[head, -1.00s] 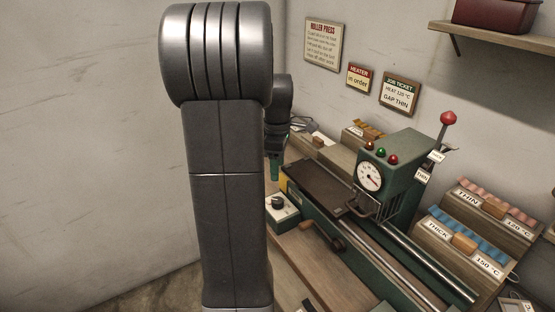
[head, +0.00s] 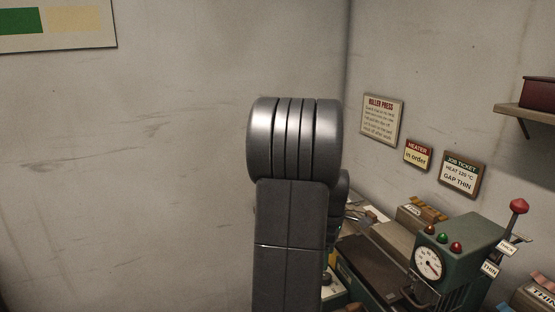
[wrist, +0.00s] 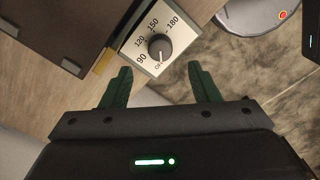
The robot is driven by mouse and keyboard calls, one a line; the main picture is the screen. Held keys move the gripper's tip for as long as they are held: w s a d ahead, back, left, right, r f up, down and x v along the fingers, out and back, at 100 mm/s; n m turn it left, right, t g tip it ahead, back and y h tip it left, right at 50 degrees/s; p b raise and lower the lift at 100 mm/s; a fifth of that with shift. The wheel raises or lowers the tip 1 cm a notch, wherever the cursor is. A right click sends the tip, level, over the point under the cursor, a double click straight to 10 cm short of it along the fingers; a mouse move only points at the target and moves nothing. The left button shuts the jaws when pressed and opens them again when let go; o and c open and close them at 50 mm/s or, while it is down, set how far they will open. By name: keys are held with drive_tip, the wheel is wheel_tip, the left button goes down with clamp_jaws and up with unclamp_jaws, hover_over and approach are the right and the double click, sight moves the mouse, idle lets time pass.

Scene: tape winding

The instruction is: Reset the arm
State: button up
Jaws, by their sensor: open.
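My gripper (wrist: 162,88) shows in the wrist view with its two green fingers apart and nothing between them. Just beyond the fingertips is a heater dial (wrist: 160,46) marked 90, 120, 150 and 180, with its pointer toward OFF. In the head view my arm stands upright at the centre and hides the gripper and part of the bench. The green press (head: 460,245) with its round gauge, coloured lamps and red-knobbed lever is at the lower right.
The job ticket sign (head: 460,174) reads HEAT 120 °C, GAP THIN. A heater sign (head: 418,154) reads in order. A shelf (head: 535,113) with a dark red box juts from the right wall. The left wall area is clear except for a chart (head: 55,24).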

wheel_tip(320, 180, down, 8)
drive_tip(key=shift+r, duration=0.2)
drive_tip(key=shift+r, duration=0.1)
